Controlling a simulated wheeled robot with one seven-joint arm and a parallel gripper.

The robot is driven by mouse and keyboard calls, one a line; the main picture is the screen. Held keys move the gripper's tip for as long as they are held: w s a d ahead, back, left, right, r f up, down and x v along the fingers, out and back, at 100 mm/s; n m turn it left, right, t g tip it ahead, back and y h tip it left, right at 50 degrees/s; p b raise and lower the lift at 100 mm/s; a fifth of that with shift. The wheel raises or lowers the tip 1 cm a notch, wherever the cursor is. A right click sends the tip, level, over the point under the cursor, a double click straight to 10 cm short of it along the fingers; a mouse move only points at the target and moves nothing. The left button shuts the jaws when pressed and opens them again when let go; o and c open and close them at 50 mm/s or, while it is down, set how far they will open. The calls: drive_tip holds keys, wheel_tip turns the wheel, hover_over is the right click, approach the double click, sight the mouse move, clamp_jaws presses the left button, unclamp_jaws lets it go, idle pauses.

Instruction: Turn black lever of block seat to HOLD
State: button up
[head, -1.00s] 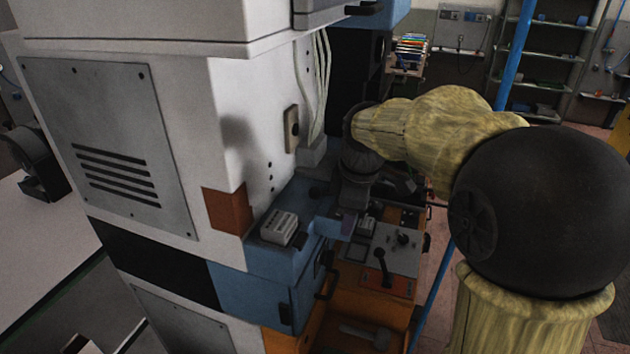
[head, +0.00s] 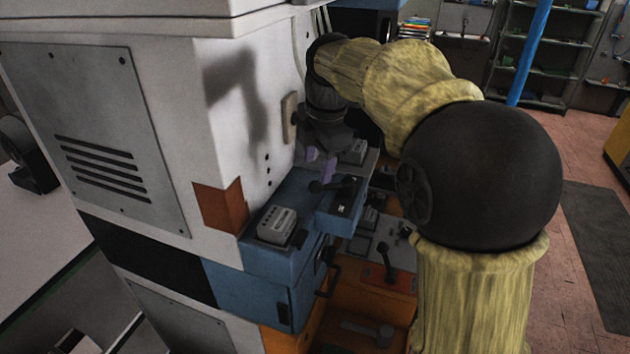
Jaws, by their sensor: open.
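A black lever with a round knob (head: 317,187) lies nearly level across the top of a blue block (head: 342,212) on the machine's side. A small dark plate is under its right end; its markings are too small to read. My gripper (head: 318,166) points down just above the lever's knob end, with its purple fingertips close to it. The fingers are open and nothing shows between them. I cannot tell whether a fingertip touches the lever. A second black lever (head: 384,252) stands upright on a lower panel with a red plate, to the right and nearer.
The tall white machine body (head: 250,130) rises close left of my gripper. A grey box (head: 277,224) sits on the blue housing, and another grey box (head: 354,151) stands behind the lever. A handle (head: 328,283) sticks out below. Open floor lies at right.

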sight(315, 183)
drive_tip(key=f, duration=0.4)
drive_tip(key=w+f, duration=0.1)
drive_tip(key=f, duration=0.1)
drive_tip(key=shift+a+p, duration=0.3)
drive_tip(key=shift+p, duration=0.05)
clamp_jaws()
